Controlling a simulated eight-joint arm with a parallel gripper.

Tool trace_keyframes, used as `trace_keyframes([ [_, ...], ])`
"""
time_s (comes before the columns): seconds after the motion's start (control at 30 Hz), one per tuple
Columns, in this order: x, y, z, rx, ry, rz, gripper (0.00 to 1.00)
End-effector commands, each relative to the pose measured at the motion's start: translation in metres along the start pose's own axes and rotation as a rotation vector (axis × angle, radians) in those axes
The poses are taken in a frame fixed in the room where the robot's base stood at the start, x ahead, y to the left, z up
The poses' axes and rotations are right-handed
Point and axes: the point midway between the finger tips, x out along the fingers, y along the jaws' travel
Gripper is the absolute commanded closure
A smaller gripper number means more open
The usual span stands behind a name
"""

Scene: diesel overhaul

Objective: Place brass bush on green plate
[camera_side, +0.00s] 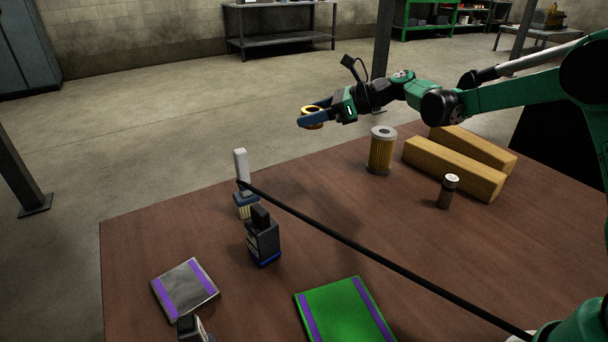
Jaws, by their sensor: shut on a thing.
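The brass bush (312,124) is a short golden ring with a dark hollow. My gripper (312,117) is shut on it and holds it in the air beyond the table's back edge in the picture, well above the floor. One blue finger shows along the bush; the far finger is partly hidden. The green plate (347,318) lies flat at the front of the table, with purple strips along two sides. Its lower edge is cut off by the frame. The bush is far from the plate, up and slightly left of it in the picture.
On the brown table (330,240) stand a yellow filter (381,151), a small dark cylinder (448,191), wooden blocks (453,168), a black bottle-like item (262,240) and a white-handled brush (241,175). A grey plate (184,290) lies left. A black rod (370,254) crosses the view.

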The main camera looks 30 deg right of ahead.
Motion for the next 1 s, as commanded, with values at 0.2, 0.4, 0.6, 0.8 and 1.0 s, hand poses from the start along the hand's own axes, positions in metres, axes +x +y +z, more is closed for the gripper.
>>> trace_keyframes([
  [0.2, 0.025, 0.0, -0.061, 0.0, -0.001, 0.0, 1.0],
  [0.4, 0.043, 0.0, -0.103, 0.0, -0.001, -0.001, 1.0],
  [0.6, 0.049, 0.0, -0.118, 0.0, -0.001, -0.001, 1.0],
  [0.8, 0.059, 0.0, -0.143, 0.0, -0.001, -0.001, 1.0],
  [1.0, 0.063, 0.0, -0.153, 0.0, -0.002, -0.001, 1.0],
])
